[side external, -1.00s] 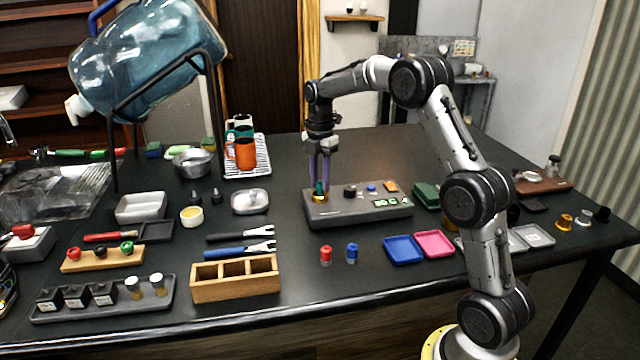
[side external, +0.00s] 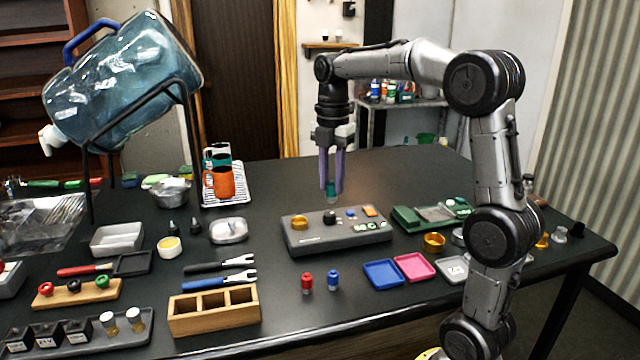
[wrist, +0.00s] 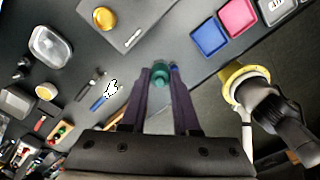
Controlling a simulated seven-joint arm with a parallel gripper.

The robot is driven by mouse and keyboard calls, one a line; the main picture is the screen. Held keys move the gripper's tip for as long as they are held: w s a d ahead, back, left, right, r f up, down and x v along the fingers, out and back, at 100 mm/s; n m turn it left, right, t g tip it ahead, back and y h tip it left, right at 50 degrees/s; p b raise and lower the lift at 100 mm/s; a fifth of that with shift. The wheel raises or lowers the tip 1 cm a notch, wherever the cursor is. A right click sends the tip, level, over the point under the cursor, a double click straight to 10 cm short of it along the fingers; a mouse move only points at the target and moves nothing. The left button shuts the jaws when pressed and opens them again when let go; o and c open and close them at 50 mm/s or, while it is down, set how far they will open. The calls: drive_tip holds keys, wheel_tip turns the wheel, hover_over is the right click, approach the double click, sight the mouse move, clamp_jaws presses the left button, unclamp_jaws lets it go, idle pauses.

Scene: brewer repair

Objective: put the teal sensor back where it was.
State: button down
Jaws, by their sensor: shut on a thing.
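My gripper (side external: 331,192) is shut on the teal sensor (side external: 331,188), a small teal cylinder between its purple fingertips. It hangs in the air above the back of the grey console (side external: 340,238). In the wrist view the sensor (wrist: 160,76) shows between the fingertips. A gold ring (side external: 299,222) sits at the console's left end, below and left of the sensor; it also shows in the wrist view (wrist: 103,18). A dark knob (side external: 329,217), a small blue part, an orange part and pale green parts sit further along the console.
A green board (side external: 430,217) lies right of the console. Red (side external: 307,283) and blue (side external: 333,280) cylinders stand in front, beside blue (side external: 383,273) and pink (side external: 414,267) trays. An orange mug (side external: 219,182) stands on a rack at the back left. The table behind the console is clear.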

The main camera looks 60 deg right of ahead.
drive_tip(key=s+a+f, duration=0.2)
drive_tip(key=s+a, duration=0.2)
drive_tip(key=s, duration=0.6)
drive_tip(key=s+a+f, duration=0.2)
drive_tip(key=s+a, duration=0.3)
drive_tip(key=s, duration=0.4)
drive_tip(key=shift+n, duration=0.3)
drive_tip(key=w+d+f, duration=0.2)
drive_tip(key=w+f, duration=0.1)
drive_tip(key=w+d+f, duration=0.2)
drive_tip(key=w+f, duration=0.1)
drive_tip(key=w, duration=0.1)
drive_tip(key=w+d+f, duration=0.2)
drive_tip(key=w, duration=0.2)
drive_tip(key=shift+w+f, duration=0.2)
drive_tip(key=shift+f, duration=0.2)
drive_tip(key=shift+w+d+f, duration=0.1)
drive_tip(key=shift+w+f, duration=0.1)
drive_tip(key=shift+f, duration=0.1)
drive_tip(key=shift+w+f, duration=0.15)
drive_tip(key=shift+f, duration=1.55)
drive_tip(key=shift+f, duration=0.15)
drive_tip(key=c, duration=0.7)
unclamp_jaws()
drive_tip(key=shift+o, duration=0.2)
